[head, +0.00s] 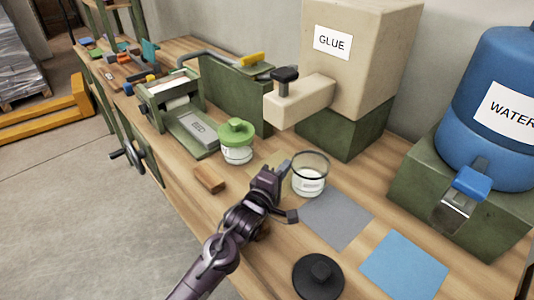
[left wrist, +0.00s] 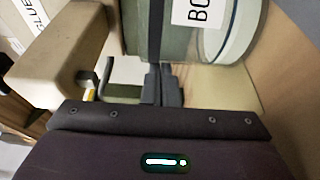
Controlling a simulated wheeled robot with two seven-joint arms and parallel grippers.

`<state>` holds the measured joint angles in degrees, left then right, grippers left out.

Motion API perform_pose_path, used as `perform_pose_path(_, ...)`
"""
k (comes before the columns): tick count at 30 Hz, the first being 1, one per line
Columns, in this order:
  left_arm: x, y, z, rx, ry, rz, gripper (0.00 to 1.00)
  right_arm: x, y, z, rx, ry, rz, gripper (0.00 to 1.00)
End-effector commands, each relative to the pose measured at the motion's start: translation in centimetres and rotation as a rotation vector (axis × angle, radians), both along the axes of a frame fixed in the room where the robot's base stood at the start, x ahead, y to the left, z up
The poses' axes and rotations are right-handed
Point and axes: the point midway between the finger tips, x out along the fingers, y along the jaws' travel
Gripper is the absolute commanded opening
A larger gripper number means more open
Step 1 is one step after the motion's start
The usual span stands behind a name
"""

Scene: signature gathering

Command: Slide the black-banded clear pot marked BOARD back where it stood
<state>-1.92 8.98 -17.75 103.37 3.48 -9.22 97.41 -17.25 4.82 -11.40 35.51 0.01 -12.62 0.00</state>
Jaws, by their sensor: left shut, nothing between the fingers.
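The clear pot (head: 310,178) with a dark band round its rim stands upright and open on the bench, by the upper left corner of the grey mat (head: 338,220). In the left wrist view the pot (left wrist: 190,42) fills the upper middle, tilted by the camera, with its label cut off after "BO". My left gripper (head: 281,182) is low, just left of the pot. Its fingers (left wrist: 163,78) are shut and empty, close to the pot's wall; whether they touch it I cannot tell. My right gripper is not in view.
A green-lidded pot (head: 237,152) and a wooden block (head: 209,180) stand to the left. A black lid (head: 318,280) and a blue mat (head: 404,266) lie nearer. The glue dispenser (head: 350,60) is behind, the water tank (head: 490,110) at right.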

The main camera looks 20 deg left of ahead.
Motion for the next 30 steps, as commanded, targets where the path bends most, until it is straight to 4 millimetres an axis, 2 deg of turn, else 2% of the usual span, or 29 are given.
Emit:
perform_pose_path(6, -1.4, -2.2, 0.1, -0.004, 0.003, -0.003, 0.0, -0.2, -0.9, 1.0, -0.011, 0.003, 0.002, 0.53)
perform_pose_path(13, -3.8, -5.7, 0.1, -0.006, 0.004, -0.003, 0.0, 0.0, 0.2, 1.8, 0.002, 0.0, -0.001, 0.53)
perform_pose_path(18, -3.9, -5.7, -0.1, 0.001, 0.0, -0.001, 0.0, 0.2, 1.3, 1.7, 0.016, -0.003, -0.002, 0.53)
perform_pose_path(30, -3.9, -5.7, -0.1, 0.0, 0.0, -0.001, 0.0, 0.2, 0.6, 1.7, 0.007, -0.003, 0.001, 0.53)
